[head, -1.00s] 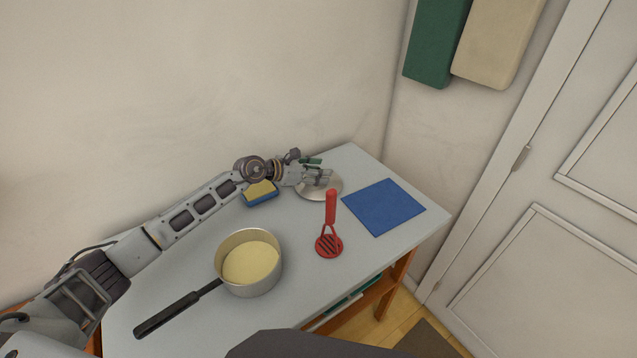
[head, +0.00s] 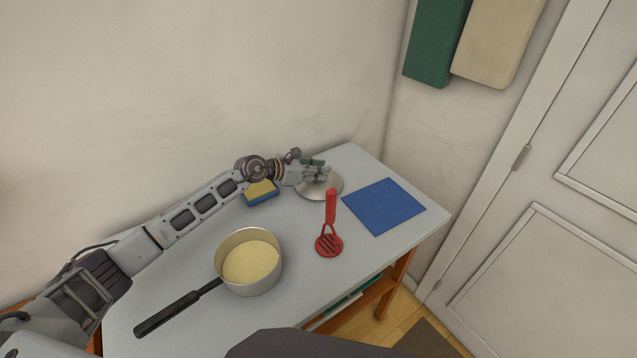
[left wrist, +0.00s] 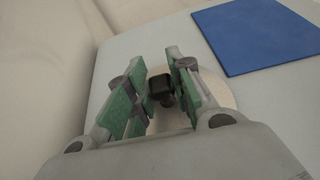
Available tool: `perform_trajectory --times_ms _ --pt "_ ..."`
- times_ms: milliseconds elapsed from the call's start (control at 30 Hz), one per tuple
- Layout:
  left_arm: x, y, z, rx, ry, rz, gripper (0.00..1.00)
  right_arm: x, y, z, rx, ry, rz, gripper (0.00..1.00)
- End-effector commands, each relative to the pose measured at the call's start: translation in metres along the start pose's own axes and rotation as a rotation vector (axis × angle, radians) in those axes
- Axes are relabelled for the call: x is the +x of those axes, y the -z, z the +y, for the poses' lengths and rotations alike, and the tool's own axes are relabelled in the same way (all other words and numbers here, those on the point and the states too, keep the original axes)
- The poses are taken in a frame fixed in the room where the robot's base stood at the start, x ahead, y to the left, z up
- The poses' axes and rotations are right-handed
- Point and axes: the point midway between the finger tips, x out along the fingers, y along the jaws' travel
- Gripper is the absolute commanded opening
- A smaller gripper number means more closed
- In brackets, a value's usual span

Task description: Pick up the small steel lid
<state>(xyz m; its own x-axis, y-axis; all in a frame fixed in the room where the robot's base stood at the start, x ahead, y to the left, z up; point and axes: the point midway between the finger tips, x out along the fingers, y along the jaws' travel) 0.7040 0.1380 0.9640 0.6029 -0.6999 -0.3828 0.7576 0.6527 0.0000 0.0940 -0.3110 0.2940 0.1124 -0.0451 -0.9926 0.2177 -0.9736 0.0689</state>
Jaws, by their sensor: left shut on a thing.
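The small steel lid (head: 325,187) lies on the table near its far edge, a round silver disc partly covered by my left gripper in the head view. In the left wrist view the lid's pale disc (left wrist: 219,88) shows behind the fingers, with its black knob (left wrist: 161,88) between them. My left gripper (head: 322,171) is over the lid, and its green-padded fingers (left wrist: 157,90) are shut on the knob. The lid appears to rest on the table. My right gripper is not in view.
A blue mat (head: 384,206) lies right of the lid. A yellow and blue sponge (head: 261,192) sits just left, beneath my arm. A saucepan (head: 250,264) with pale yellow contents stands nearer the front. The wall rises behind the table.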

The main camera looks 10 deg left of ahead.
Motion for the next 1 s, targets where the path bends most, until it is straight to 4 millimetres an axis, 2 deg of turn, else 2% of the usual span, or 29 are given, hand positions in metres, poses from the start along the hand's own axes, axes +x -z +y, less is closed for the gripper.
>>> perform_trajectory --times_ms 367,567,767,1000 --pt "0.0 -0.001 0.0 0.001 0.0 -0.001 0.0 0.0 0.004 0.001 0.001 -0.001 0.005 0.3" --pt "-0.004 -0.009 0.0 0.003 -0.001 -0.002 0.0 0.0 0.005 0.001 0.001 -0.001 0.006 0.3" --pt "-0.012 -0.03 0.0 0.003 -0.001 -0.003 0.0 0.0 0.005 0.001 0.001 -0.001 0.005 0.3" --pt "-0.028 -0.069 0.001 0.005 -0.001 -0.004 0.0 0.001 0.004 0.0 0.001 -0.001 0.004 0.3"
